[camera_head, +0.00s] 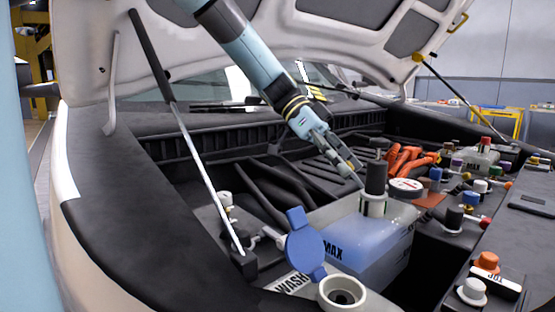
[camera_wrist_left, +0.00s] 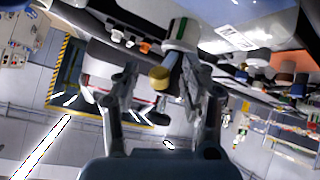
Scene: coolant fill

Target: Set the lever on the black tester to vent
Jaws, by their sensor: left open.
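The black tester (camera_head: 376,179) stands upright on the translucent reservoir (camera_head: 375,246), with a white and green collar below it and a round white gauge (camera_head: 406,186) to its right. My left gripper (camera_head: 347,160) comes down from the upper left and is open just left of the tester's top. In the left wrist view a yellow-capped knob (camera_wrist_left: 160,78) lies between the open fingers (camera_wrist_left: 160,88), close to a white and green collar (camera_wrist_left: 180,34). I cannot tell if the fingers touch the knob. The lever and its setting cannot be made out clearly. My right gripper is not in view.
A blue cap (camera_head: 305,238) stands open beside the washer filler neck (camera_head: 342,292) in front. Orange hoses (camera_head: 408,158) lie behind the tester. Several coloured caps crowd the right side. The raised hood (camera_head: 345,40) hangs above, and a prop rod (camera_head: 205,175) stands at the left.

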